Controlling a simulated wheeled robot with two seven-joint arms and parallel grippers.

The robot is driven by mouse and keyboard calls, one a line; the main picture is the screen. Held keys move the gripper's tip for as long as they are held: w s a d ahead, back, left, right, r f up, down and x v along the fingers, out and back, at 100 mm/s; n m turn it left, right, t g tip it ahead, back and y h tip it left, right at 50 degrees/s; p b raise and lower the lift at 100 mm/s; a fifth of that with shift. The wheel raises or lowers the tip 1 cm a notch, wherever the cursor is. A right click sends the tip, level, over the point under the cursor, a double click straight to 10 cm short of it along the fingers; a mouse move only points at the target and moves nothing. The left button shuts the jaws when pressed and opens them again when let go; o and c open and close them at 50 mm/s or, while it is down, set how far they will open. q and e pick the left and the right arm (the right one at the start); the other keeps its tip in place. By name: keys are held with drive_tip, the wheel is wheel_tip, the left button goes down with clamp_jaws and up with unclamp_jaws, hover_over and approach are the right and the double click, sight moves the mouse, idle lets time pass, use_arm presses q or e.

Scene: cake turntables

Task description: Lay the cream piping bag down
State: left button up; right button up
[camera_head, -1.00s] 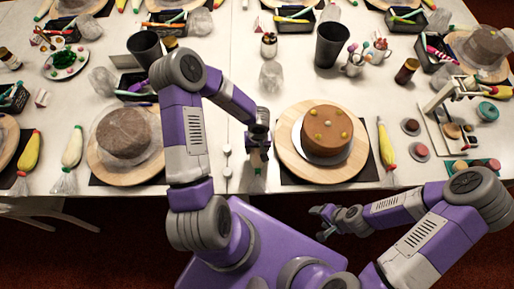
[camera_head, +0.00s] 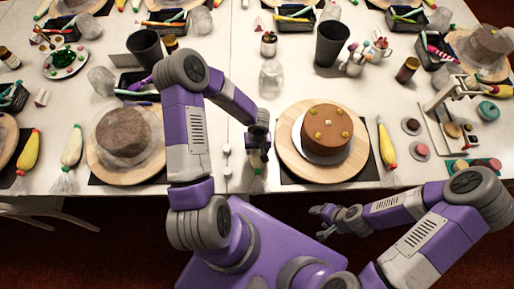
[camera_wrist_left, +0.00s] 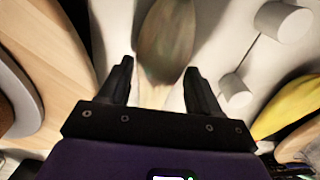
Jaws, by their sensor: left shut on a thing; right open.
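My left gripper (camera_head: 258,150) is low over the table's front, just left of the brown cake's turntable. It is shut on a piping bag, whose pale, clear lower end (camera_head: 257,185) shows below the fingers in the head view. In the left wrist view the gripper's two fingers (camera_wrist_left: 155,88) stand on either side of the bag (camera_wrist_left: 168,42), which looks blurred and brownish there. Most of the bag is hidden by the gripper in the head view, and I cannot tell whether it touches the table. My right gripper (camera_head: 325,212) is open and empty, in front of the table edge.
The brown cake (camera_head: 325,130) stands on a wooden turntable (camera_head: 287,150) to the right; a grey-brown cake (camera_head: 123,131) stands at left. Yellow piping bags (camera_head: 387,148) and a pale bag (camera_head: 72,147) lie nearby. Small white knobs (camera_head: 226,149) sit left of the gripper.

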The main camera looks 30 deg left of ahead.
use_arm(q)
drive_tip(key=shift+f, duration=0.15)
drive_tip(key=o, duration=0.8)
drive_tip(key=shift+c, duration=0.2)
wheel_tip(320, 180, up, 8)
drive_tip(key=p, duration=0.3)
drive_tip(key=shift+d+f, duration=0.1)
drive_tip(key=shift+f, duration=0.1)
